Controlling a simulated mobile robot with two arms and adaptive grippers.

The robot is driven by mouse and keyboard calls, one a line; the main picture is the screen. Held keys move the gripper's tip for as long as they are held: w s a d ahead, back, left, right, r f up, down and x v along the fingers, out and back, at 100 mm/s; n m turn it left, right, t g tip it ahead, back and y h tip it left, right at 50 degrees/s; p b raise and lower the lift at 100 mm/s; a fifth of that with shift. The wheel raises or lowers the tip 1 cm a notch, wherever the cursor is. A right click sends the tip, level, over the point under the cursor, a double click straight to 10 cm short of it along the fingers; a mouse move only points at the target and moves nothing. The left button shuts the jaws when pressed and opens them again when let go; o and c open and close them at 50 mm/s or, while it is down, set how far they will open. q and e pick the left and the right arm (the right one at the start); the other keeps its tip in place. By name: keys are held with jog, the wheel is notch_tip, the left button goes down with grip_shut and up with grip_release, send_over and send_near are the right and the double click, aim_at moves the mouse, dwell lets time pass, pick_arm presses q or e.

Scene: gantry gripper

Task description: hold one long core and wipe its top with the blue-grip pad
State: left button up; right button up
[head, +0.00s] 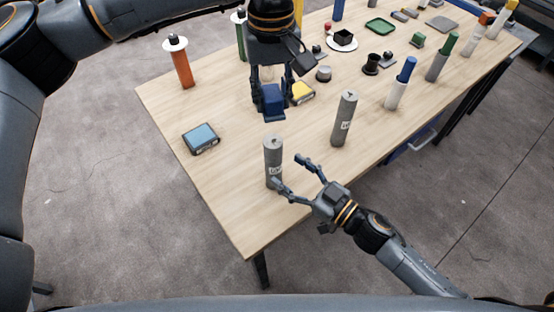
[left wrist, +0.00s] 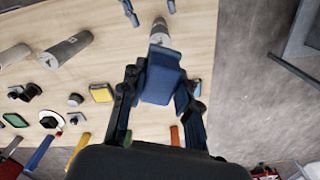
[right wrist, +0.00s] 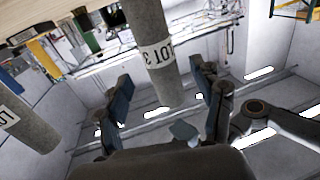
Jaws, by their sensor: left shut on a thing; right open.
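A grey long core (head: 273,155) with a white label stands upright near the table's front left edge. My right gripper (head: 289,171) is open beside it, with one finger overlapping the core's lower part in the head view. In the right wrist view this core (right wrist: 149,28) shows between the spread fingers. My left gripper (head: 271,100) is shut on the blue-grip pad (left wrist: 162,77) and holds it above the table, behind the core in the head view. The pad's underside is hidden. A second grey long core (head: 344,120) stands upright to the right.
A dark case with a light blue top (head: 201,137) lies left of the cores. A yellow block (head: 302,92) lies close to my left gripper. An orange cylinder (head: 183,68) stands at the left edge. Several cylinders and small parts stand farther right. The front left corner is clear.

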aim_at(280, 165)
jog(key=x, duration=0.6)
jog(key=shift+d, duration=0.1)
jog(key=shift+c, duration=0.2)
grip_shut()
